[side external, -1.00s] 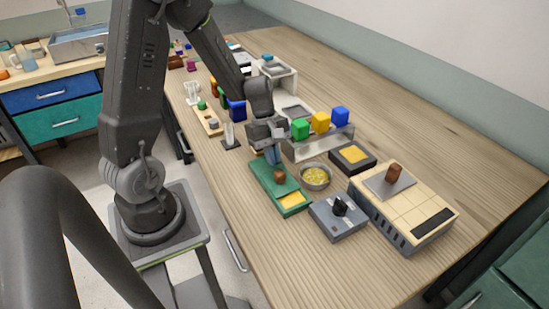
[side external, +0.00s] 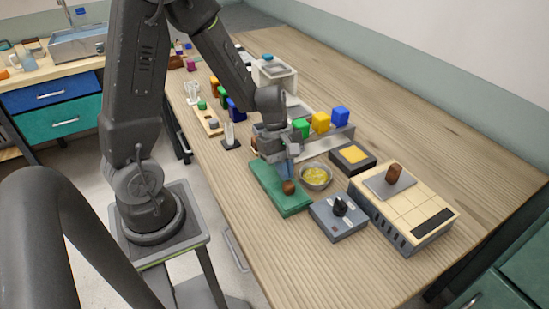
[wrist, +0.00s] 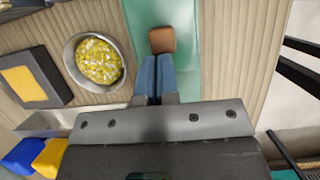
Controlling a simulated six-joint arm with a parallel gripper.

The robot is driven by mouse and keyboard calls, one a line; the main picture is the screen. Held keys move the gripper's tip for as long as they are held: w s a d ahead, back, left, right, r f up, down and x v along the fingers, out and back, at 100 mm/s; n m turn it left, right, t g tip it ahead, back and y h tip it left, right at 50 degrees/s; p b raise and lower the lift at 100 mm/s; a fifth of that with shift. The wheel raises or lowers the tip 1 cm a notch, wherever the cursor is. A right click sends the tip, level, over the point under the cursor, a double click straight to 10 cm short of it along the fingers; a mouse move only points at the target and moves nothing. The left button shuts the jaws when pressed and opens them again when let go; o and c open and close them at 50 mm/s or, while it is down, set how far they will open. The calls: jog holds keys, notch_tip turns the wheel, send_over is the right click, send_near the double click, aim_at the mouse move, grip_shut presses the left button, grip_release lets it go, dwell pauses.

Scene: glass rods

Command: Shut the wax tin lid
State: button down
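The wax tin (side external: 268,184) is a long green box on the wooden table, and its green top also shows in the wrist view (wrist: 190,20). A brown knob (side external: 289,187) stands on its lid near the front end. No yellow wax shows in it; the lid covers the opening as far as I can see. My gripper (side external: 286,178) is low over the tin, behind the knob. In the wrist view its two blue fingers (wrist: 155,58) are together with nothing between them. Their tips are at the near edge of the knob (wrist: 162,40), apparently touching it.
A metal bowl of yellow bits (side external: 316,176) stands close beside the tin. A grey box with a black knob (side external: 338,218) is in front of it. A dark tray with a yellow square (side external: 353,157) and a rack of coloured blocks (side external: 325,139) stand behind.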

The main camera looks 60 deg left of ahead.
jog(key=shift+s+d+f, duration=0.15)
jog(key=shift+s, duration=0.05)
